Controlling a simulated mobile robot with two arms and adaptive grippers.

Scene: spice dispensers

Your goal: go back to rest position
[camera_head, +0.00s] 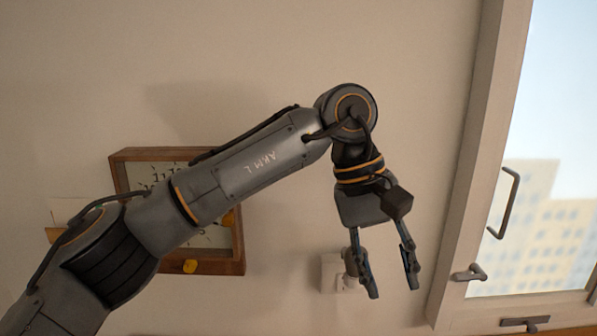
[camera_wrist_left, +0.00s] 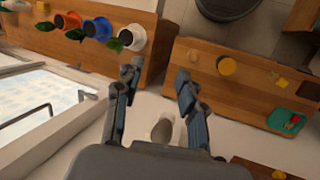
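My left gripper (camera_head: 389,288) hangs down in the head view, in front of the wall, with its two fingers apart and nothing between them. In the left wrist view my left gripper (camera_wrist_left: 157,75) is also open and empty, above the wooden furniture. My right gripper shows in neither view.
A wooden-framed board (camera_head: 238,262) on the wall is partly behind my left arm. A window (camera_head: 550,200) with handles is at right. The wrist view shows potted plants (camera_wrist_left: 98,28) on a wooden counter, and a wooden table (camera_wrist_left: 250,98) with a green tray (camera_wrist_left: 277,118).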

